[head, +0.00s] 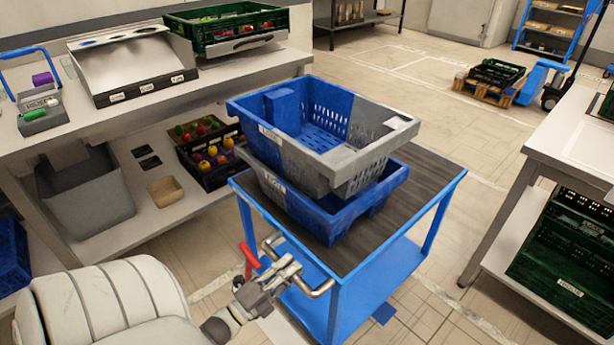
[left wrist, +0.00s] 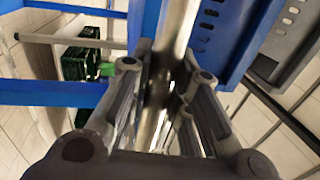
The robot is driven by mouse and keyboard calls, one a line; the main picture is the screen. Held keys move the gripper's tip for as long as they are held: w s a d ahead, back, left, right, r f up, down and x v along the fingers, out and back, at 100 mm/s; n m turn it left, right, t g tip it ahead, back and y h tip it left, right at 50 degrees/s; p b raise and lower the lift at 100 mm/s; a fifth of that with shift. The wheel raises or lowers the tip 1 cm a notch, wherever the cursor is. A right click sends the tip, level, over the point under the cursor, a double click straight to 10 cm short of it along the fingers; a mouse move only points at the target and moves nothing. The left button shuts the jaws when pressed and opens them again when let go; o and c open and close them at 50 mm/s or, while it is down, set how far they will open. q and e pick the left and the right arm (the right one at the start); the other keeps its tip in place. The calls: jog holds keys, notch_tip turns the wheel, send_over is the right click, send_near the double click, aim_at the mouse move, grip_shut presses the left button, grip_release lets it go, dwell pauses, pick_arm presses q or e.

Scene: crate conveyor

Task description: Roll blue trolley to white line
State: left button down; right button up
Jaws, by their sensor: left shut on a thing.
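The blue trolley (head: 387,269) has a dark ribbed top and stands in the middle of the head view. Two nested blue and grey crates (head: 262,115) sit on it. Its steel handle (head: 322,289) faces me, beside a red lever (head: 249,257). My left gripper (head: 288,273) is shut on the handle; in the left wrist view the bar (left wrist: 178,28) runs between its fingers. White lines mark the floor, one to the right of the trolley (head: 455,309) and another at its left (head: 213,287); I cannot tell which is the target. My right gripper is out of view.
A long bench (head: 205,82) with a lower shelf stands on the left. A grey table (head: 561,131) with green crates (head: 566,270) below is close on the right. Open floor lies behind the trolley, up to a pallet (head: 485,92) with a black crate and blue pallet truck.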

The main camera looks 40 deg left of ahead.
pick_arm(q)
jog(key=shift+r+v, duration=0.2)
jog(key=shift+v, duration=0.85)
jog(key=shift+r+v, duration=0.2)
jog(key=shift+v, duration=0.85)
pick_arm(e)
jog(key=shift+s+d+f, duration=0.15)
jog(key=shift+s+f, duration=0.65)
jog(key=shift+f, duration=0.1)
pick_arm(q)
jog(key=shift+s, duration=0.1)
jog(key=c, duration=1.3)
grip_release()
jog(key=v, duration=1.2)
